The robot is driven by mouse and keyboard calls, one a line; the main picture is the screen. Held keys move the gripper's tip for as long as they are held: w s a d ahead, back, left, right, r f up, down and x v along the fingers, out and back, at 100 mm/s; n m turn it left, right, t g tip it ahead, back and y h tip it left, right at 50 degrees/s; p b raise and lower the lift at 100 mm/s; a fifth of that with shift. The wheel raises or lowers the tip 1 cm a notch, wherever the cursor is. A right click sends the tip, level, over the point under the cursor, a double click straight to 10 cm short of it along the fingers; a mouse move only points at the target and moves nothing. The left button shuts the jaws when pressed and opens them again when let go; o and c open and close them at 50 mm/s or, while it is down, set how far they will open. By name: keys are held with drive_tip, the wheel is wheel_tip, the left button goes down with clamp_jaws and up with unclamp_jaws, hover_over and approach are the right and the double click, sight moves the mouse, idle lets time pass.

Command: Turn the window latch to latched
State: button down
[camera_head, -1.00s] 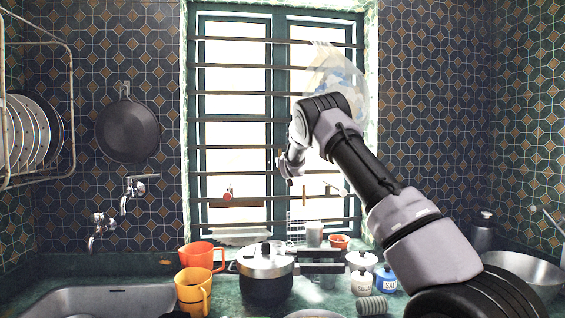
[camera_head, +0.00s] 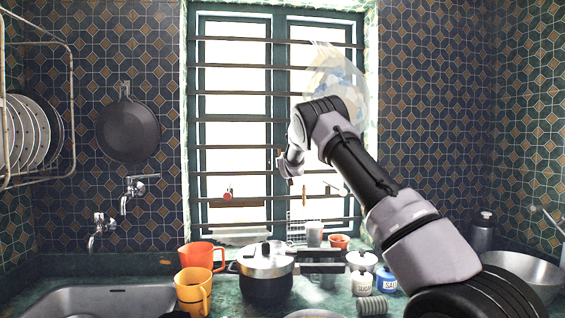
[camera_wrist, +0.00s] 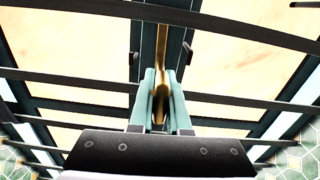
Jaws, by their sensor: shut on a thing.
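The window latch (camera_wrist: 162,83) is a long brass handle in the middle of the wrist view, lying along the dark green centre frame. Its lower end is between the two pale green fingers of my gripper (camera_wrist: 162,92), which are shut on it. In the head view my gripper (camera_head: 285,166) is at the window's centre post, behind the horizontal bars' region. The latch is too small and covered to make out there. The window (camera_head: 235,130) has two tall panes that look closed.
Several dark horizontal bars (camera_head: 232,147) cross the window close to my gripper. A clear bag-like thing (camera_head: 335,75) hangs at the upper right, beside my arm. A pressure cooker (camera_head: 266,270), orange mugs (camera_head: 193,290) and jars (camera_head: 362,283) stand on the counter below.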

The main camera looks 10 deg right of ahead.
drive_tip(key=n, duration=0.3)
drive_tip(key=shift+a+n, duration=0.1)
drive_tip(key=shift+n, duration=0.3)
drive_tip(key=n, duration=0.4)
drive_tip(key=shift+a+f+n, duration=0.1)
drive_tip(key=shift+n, duration=0.2)
drive_tip(key=n, duration=0.4)
drive_tip(key=shift+f, duration=0.1)
drive_tip(key=shift+f+n, duration=0.1)
drive_tip(key=shift+n, duration=2.3)
drive_tip(key=c, duration=0.9)
unclamp_jaws()
drive_tip(key=shift+s, duration=0.1)
